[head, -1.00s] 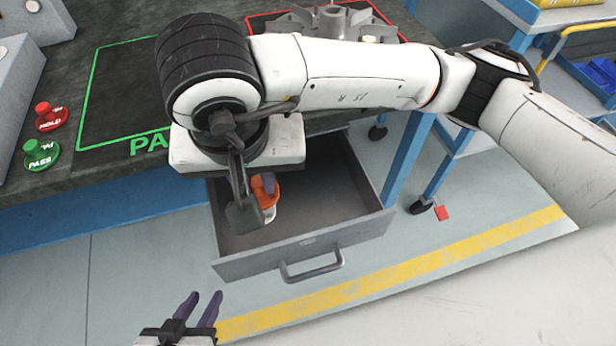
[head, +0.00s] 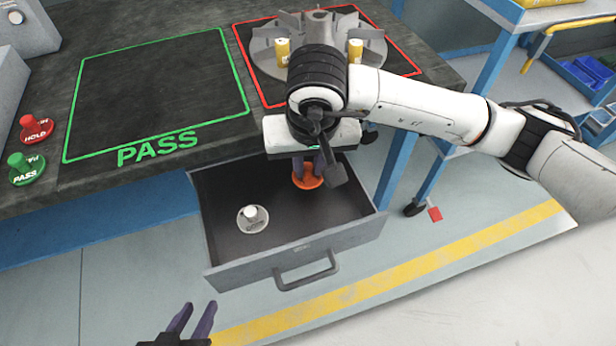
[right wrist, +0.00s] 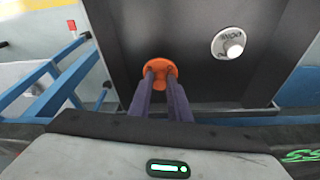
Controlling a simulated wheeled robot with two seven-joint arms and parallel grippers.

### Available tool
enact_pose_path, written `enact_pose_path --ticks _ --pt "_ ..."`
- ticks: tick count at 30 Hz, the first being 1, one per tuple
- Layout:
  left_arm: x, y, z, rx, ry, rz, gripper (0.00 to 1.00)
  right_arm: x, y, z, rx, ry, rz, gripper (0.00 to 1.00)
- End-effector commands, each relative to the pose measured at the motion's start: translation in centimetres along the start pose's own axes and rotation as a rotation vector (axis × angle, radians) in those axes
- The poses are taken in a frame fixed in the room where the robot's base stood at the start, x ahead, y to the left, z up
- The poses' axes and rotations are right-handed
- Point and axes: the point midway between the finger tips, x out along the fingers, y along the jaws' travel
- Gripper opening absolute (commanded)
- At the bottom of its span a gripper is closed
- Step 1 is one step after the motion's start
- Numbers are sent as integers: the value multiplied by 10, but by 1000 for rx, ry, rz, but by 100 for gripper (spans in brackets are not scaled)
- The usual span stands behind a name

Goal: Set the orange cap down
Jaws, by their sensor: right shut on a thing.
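The orange cap (head: 307,179) is at the back right inside the open drawer (head: 226,268), partly hidden by my right arm. My right gripper (head: 312,165) is over it with its purple fingers shut on it. In the right wrist view the orange cap (right wrist: 160,72) shows between the tips of the right gripper (right wrist: 161,76). I cannot tell whether the cap touches the drawer floor. My left gripper (head: 192,319) is empty at the bottom of the head view, its two fingers apart.
A grey impeller (head: 318,35) stands on the bench in the red outline. The green PASS outline (head: 160,95) is empty. Red and green buttons are at left.

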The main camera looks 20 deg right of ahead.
Motion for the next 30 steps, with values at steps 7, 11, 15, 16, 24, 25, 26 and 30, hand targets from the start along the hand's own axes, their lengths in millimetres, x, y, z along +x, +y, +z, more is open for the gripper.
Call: enact_pose_path --ticks 7,11,15,16,24,25,26,30 --pt "0 1 -2 -4 10 2 31 22 0 7 1 -3 0 0" --pt "0 1 0 -7 9 3 31 38 -1 11 0 -2 -1 0" --pt "-1 2 2 -11 4 4 31 39 -1 11 0 1 -2 0" --pt "-1 2 3 -11 3 4 31 39 -1 11 0 1 -2 0" --pt "1 3 6 -16 3 5 31 42 -1 12 1 1 -1 24" --pt "1 3 6 -16 3 5 31 42 -1 12 1 1 -1 29" --pt "1 3 6 -16 3 5 31 42 -1 12 1 1 -1 34" --pt "1 3 5 -16 5 6 31 42 -1 12 1 1 -1 36"
